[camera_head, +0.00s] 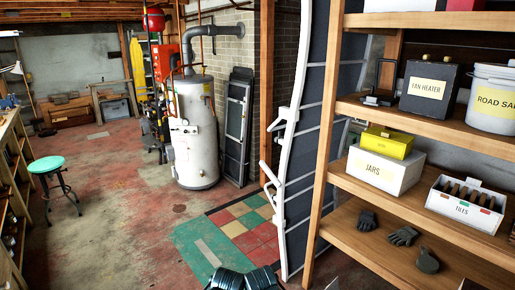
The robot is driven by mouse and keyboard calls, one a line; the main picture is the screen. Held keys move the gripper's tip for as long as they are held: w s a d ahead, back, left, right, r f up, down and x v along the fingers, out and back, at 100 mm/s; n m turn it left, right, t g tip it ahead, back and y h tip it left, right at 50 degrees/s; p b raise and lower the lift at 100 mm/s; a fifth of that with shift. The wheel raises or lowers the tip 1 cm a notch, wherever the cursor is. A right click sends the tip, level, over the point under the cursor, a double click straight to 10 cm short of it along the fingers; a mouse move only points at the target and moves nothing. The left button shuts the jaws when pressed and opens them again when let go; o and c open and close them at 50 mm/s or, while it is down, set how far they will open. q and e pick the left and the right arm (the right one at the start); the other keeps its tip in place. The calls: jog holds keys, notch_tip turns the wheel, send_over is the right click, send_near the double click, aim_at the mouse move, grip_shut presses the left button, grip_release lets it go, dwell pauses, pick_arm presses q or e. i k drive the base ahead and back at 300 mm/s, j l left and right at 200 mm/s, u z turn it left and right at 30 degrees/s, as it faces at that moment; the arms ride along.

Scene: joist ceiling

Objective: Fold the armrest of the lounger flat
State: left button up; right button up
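The lounger (306,130) stands on end between the wooden shelf and a timber post, with a white frame and dark slatted panels. Two white arm-like parts stick out to the left from its frame edge. The upper armrest part (283,119) angles out at about mid height. The lower part (269,177) juts out below it. Part of the lounger is hidden behind the shelf's front upright. I see no gripper fingers in the head view. Two dark ribbed shapes show at the bottom edge, and I cannot tell what they are.
A wooden shelf (323,150) at right holds a fan heater box (428,88), a jars box (385,170), a tiles box (467,204) and gloves. A white tank (196,135) stands behind. A green stool (47,165) is at left. The floor between is clear.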

aim_at(267, 170)
jog(key=i+j+z, duration=0.4)
jog(key=i+j, duration=0.25)
jog(key=i, duration=0.25)
jog(key=i+j+z, duration=0.1)
jog(key=i+j, duration=0.3)
jog(key=i, duration=0.25)
jog(key=i+j+z, duration=0.1)
jog(key=i+j, duration=0.3)
jog(key=i, duration=0.2)
